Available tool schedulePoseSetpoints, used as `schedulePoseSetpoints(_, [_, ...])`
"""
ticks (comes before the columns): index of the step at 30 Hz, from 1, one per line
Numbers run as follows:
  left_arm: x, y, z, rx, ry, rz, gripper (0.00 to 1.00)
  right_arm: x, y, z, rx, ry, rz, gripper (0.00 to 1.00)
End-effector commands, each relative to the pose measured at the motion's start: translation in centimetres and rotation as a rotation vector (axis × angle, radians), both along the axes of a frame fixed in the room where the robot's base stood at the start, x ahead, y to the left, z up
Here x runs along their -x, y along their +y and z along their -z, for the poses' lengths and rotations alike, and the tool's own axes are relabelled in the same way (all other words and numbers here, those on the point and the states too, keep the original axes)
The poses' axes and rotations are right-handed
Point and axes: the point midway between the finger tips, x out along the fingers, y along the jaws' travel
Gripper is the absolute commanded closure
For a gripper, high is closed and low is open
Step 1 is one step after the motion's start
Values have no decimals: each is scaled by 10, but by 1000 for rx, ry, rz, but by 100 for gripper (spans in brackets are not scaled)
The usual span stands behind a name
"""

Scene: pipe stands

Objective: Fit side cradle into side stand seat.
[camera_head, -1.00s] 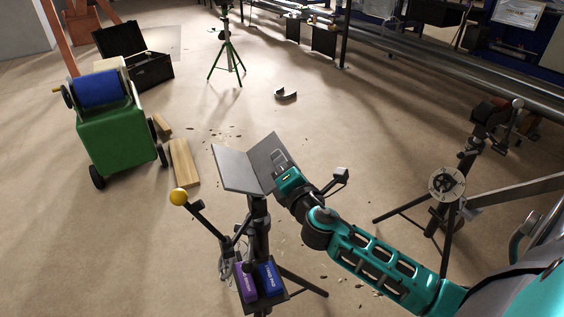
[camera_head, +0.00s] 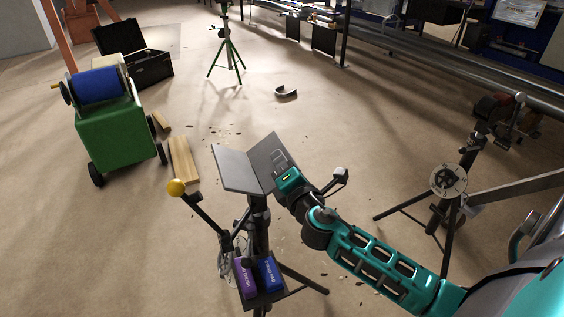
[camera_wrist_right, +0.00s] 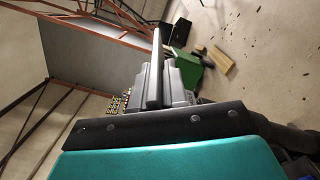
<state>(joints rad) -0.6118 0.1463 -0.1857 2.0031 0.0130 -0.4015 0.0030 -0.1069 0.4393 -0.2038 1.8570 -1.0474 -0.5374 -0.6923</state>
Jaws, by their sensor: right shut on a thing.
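The side cradle (camera_head: 238,170) is a grey V of two flat plates, open upward, above the top of the side stand (camera_head: 260,238). The stand is a dark post with spread legs. My right gripper (camera_head: 279,160) is shut on the cradle's right plate. In the right wrist view the plate (camera_wrist_right: 154,70) shows edge-on beside the gripper fingers (camera_wrist_right: 180,84). The seat at the post's top is hidden under the cradle, so I cannot tell whether the cradle's stem is fully in it. My left gripper is not in view.
A tray with a purple box (camera_head: 245,278) and a blue box (camera_head: 270,274) is on the stand. A yellow-knobbed lever (camera_head: 177,188) sticks out left. A green cart (camera_head: 120,135) and wooden blocks (camera_head: 184,162) stand left. Another stand (camera_head: 449,182) is at right. Floor behind the cradle is mostly clear.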

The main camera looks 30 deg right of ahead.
Motion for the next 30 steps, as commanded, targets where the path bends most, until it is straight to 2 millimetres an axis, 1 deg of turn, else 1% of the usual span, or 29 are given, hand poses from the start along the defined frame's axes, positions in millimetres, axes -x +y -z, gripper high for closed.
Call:
schedulePoseSetpoints(18, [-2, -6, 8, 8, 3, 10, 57, 0, 0, 12, -1, -5, 0, 100])
schedulePoseSetpoints(19, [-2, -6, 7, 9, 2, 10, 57, 0, 0, 11, -1, -5, 0, 86])
schedulePoseSetpoints(28, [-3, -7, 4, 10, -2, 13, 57, 0, 0, 12, 0, -2, 0, 57])
schedulePoseSetpoints(30, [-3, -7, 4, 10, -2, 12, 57, 0, 0, 12, 0, -1, 0, 57])
